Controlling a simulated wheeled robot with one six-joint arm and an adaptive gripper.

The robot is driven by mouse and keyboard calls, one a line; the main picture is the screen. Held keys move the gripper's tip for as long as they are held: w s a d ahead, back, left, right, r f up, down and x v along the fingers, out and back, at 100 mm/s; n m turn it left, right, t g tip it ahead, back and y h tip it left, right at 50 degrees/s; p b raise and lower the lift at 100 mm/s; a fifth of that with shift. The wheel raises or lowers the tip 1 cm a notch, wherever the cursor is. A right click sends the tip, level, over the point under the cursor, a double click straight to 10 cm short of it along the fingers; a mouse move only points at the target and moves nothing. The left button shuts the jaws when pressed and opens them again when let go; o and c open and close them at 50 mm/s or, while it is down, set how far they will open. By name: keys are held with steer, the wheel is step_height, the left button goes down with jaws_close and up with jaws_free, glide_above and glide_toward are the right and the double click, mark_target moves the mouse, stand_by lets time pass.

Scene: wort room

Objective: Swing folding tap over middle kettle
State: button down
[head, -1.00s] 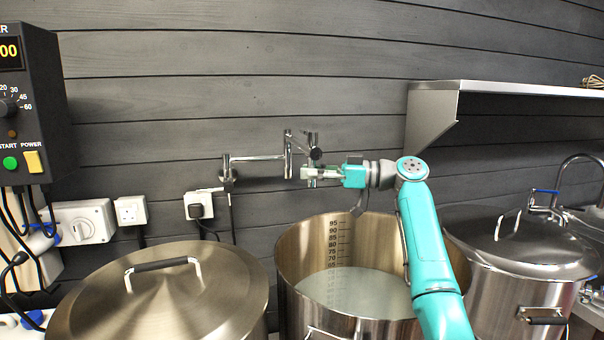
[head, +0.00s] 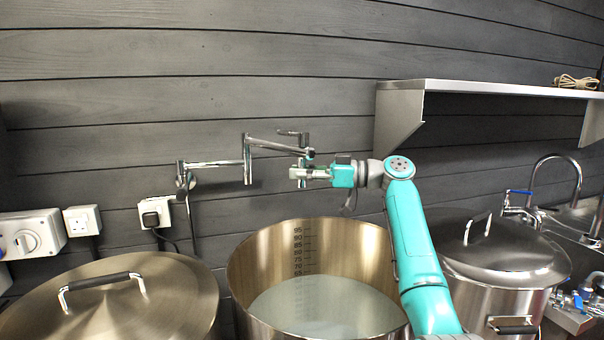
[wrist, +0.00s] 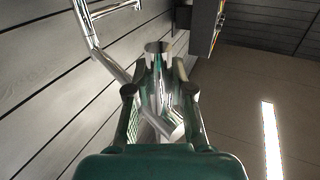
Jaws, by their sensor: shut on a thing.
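The folding tap (head: 247,160) is chrome and fixed to the grey plank wall at the left. Its jointed arm reaches right from the wall, over the back of the middle kettle. My gripper (head: 297,173) is shut on the tap's outer end, below its small lever handle. In the wrist view the gripper (wrist: 158,95) has chrome tube between its fingers, with more of the tap (wrist: 95,40) at upper left. The middle kettle (head: 240,275) is open, steel, with volume marks inside and pale liquid. The tap's outlet is partly hidden by the gripper.
Lidded kettles stand at the left (head: 130,310) and right (head: 510,255). A steel shelf (head: 480,87) with a coil of cord (head: 577,82) juts from the wall at upper right. Wall sockets (head: 155,211) are at the left. A sink tap (head: 560,160) stands at far right.

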stand_by(0.3)
steer(key=c, duration=1)
jaws_free()
steer(key=d, duration=0.4)
steer(key=s+d, duration=0.1)
steer(key=d, duration=0.7)
steer(key=shift+s+f, duration=0.1)
steer(key=shift+s, duration=0.3)
